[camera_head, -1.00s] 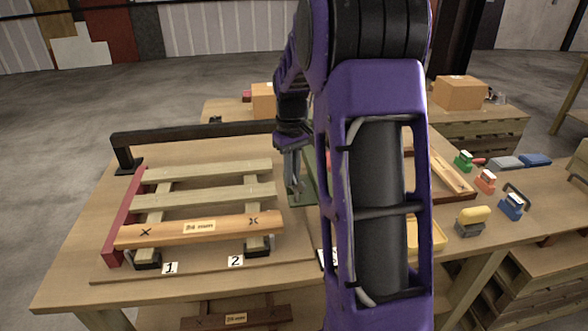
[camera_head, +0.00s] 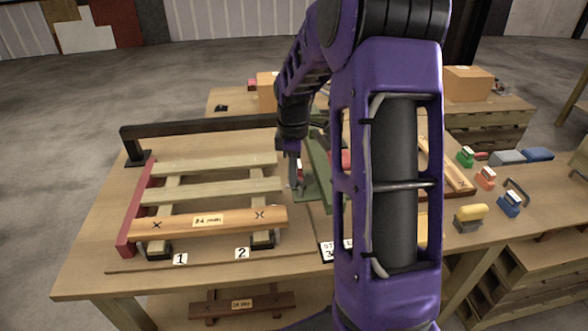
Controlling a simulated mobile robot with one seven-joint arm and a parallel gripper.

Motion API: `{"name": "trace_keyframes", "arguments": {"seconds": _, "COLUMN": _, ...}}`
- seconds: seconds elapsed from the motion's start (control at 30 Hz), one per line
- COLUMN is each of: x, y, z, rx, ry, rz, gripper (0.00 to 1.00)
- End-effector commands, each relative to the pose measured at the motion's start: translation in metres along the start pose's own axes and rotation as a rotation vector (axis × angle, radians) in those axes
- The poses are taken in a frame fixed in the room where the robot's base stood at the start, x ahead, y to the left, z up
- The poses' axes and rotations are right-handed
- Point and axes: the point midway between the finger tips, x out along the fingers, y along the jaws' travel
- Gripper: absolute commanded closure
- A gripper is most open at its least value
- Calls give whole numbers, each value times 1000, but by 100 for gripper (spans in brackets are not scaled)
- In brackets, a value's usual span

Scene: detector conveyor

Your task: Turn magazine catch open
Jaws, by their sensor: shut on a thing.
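My gripper (camera_head: 296,185) points down at the middle of the table, just right of the slatted wooden frame. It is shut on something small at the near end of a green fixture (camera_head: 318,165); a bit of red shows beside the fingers. The held part is too small and too covered to tell for sure, and I cannot make out the magazine catch as a separate thing. My purple arm hides much of the fixture's right side.
A slatted wooden frame (camera_head: 208,191) with a marked front board lies at left beside a red bar (camera_head: 137,208). A black rail (camera_head: 200,127) stands behind it. Coloured stamp-like tools, including a yellow one (camera_head: 471,213), stand at right. Cardboard boxes (camera_head: 467,83) stand at the back.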

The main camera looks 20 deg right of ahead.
Motion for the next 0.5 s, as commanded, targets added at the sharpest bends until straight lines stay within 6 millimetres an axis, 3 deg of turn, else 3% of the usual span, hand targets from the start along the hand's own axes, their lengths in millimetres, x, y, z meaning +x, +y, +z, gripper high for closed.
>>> {"name": "trace_keyframes", "arguments": {"seconds": 0.5, "x": -1, "y": -4, "z": 0, "rx": -229, "ry": 1, "rz": 1, "gripper": 100}}
